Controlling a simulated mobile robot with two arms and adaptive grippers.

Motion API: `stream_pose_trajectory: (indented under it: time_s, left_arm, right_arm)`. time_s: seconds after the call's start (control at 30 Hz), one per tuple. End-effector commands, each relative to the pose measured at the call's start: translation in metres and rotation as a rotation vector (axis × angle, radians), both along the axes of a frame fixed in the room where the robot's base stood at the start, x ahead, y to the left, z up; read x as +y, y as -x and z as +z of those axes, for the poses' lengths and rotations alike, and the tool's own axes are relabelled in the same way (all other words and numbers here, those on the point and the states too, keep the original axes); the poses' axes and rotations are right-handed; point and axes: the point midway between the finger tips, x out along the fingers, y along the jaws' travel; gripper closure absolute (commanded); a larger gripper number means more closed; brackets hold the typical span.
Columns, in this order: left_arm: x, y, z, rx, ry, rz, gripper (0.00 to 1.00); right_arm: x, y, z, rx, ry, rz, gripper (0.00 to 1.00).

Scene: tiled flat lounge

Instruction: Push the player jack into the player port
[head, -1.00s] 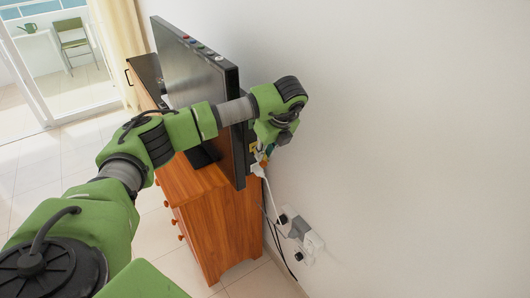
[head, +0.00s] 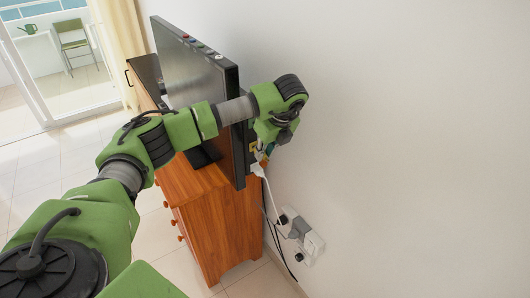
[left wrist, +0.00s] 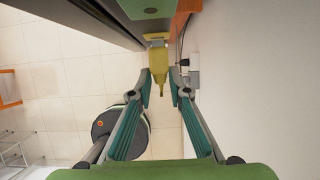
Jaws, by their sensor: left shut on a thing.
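My left gripper (left wrist: 161,80) is shut on a yellow jack (left wrist: 157,62), with one teal-padded finger on each side of it. The jack's pale end (left wrist: 155,38) points to the top of the left wrist view, towards a green patch (left wrist: 140,9) with a dark oval on it. I cannot tell whether the jack touches or enters a port there. In the head view the left gripper (head: 265,147) is behind the television (head: 195,70), close to its back edge; the jack is mostly hidden there. My right gripper is not in view.
The television stands on an orange wooden dresser (head: 215,215), near the white wall (head: 420,130). A white plug (head: 259,170) and cables hang just below the gripper. Wall sockets with plugs (head: 312,243) are lower right. The tiled floor (head: 60,160) at left is clear.

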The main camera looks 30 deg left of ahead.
Motion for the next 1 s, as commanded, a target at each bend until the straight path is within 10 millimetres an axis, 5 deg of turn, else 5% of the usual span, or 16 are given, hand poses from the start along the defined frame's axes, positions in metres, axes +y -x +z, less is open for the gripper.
stream_pose_trajectory:
  time_s: [1.0]
  left_arm:
    - [0.0, 0.0001, -0.0001, 0.0, 0.0, -0.001, 1.0]
  right_arm:
    - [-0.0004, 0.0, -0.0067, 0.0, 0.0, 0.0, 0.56]
